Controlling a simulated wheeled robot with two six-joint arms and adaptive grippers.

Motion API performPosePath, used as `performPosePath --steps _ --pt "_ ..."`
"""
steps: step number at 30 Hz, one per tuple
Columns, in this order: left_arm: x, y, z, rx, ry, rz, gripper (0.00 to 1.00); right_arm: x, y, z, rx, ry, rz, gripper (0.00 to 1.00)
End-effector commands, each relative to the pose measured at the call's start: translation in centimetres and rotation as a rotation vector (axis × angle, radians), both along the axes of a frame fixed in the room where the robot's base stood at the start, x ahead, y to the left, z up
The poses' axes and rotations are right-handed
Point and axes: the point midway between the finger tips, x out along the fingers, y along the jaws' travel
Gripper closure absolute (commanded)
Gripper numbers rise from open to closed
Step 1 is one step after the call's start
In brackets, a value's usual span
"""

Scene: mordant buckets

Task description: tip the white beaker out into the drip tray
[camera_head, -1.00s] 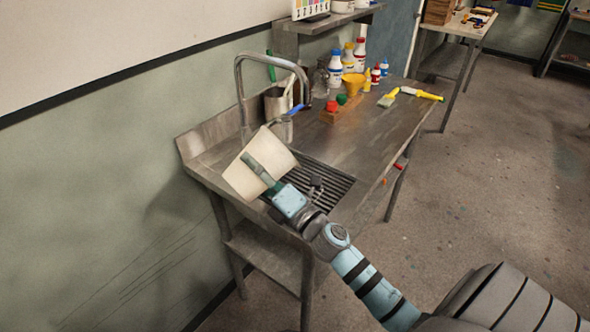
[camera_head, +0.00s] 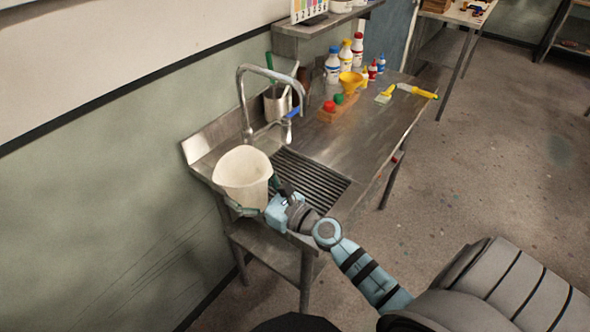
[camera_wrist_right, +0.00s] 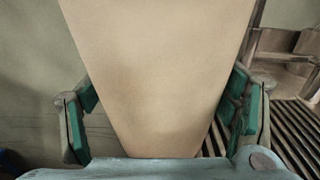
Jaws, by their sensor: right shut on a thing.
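The white beaker (camera_head: 243,180) is held at the left front corner of the steel sink bench, close to upright with its open mouth facing up. Its inside looks plain cream; I cannot tell whether anything is at the bottom. My right gripper (camera_head: 256,198) is shut on the beaker, with a finger on each side of it. In the wrist view the beaker (camera_wrist_right: 158,70) fills the middle between the green finger pads. The drip tray (camera_head: 312,177), a dark slatted grate, lies in the bench top to the right of the beaker. My left gripper is not in view.
A curved tap (camera_head: 243,100) rises behind the tray, with a metal pot (camera_head: 276,106) near it. Bottles (camera_head: 333,66), a yellow funnel (camera_head: 351,82) and brushes (camera_head: 385,94) stand or lie further back. The bench middle is clear.

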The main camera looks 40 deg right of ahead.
Motion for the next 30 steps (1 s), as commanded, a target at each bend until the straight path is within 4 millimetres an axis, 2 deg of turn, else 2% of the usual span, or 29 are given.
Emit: performPosePath --steps 8,11,18,20,30 --pt "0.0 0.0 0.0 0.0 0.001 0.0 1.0 0.0 0.0 0.0 0.001 -0.001 0.0 0.79" --pt "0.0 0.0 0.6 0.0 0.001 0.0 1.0 0.0 0.0 0.6 0.002 0.0 0.0 0.79" --pt "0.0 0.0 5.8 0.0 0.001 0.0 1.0 0.0 0.0 5.8 0.003 -0.001 0.0 0.79" --pt "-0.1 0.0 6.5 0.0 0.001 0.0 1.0 0.0 0.0 6.5 0.003 -0.001 0.0 0.79" --pt "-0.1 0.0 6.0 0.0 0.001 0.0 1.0 0.0 0.1 6.1 0.003 -0.001 0.008 0.79"
